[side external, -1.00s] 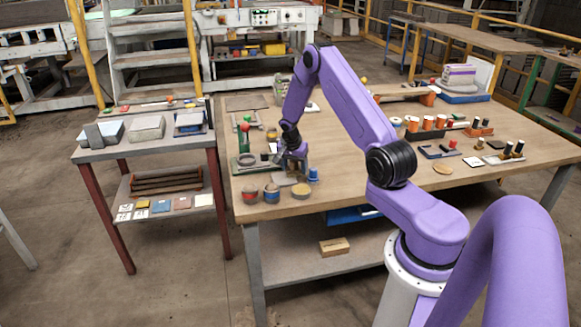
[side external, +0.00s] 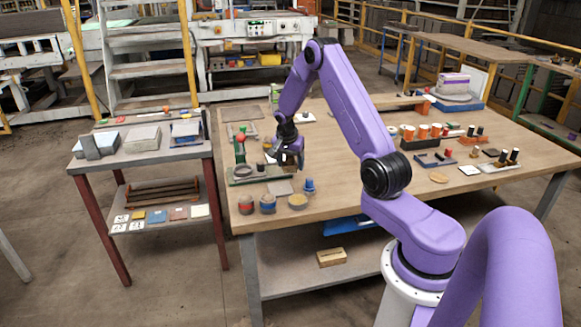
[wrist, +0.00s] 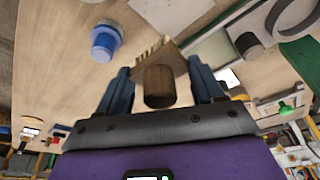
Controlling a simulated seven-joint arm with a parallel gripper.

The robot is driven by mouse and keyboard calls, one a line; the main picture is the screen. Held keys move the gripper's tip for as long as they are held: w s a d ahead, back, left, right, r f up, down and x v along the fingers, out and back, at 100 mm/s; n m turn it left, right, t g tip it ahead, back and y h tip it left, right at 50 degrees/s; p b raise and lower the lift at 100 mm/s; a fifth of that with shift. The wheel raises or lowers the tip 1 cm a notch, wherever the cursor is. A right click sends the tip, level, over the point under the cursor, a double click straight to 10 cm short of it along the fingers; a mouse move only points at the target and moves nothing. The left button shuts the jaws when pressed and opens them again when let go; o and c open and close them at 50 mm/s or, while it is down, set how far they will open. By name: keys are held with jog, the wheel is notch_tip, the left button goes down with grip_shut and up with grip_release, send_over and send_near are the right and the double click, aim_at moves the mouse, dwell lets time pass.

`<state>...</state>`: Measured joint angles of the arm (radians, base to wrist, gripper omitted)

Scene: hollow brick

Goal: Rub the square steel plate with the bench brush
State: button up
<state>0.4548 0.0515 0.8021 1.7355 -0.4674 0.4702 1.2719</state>
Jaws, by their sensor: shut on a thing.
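The square steel plate (side external: 279,187) lies flat and grey on the wooden bench, near its front left. My gripper (side external: 290,163) is above and just behind it, apart from the bench surface. In the wrist view my gripper (wrist: 160,75) is shut on the bench brush (wrist: 158,52), a wooden block with a round handle and pale bristles along its far edge. In the side view the brush is too small and dark to make out.
A blue-capped item (side external: 309,185) stands right of the plate, and several round tins (side external: 267,204) stand in front. A green stand with a ring (side external: 240,172) is close on the left. The bench's middle (side external: 345,165) is mostly free.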

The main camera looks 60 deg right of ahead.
jog(key=shift+r, duration=0.1)
jog(key=shift+r, duration=1.5)
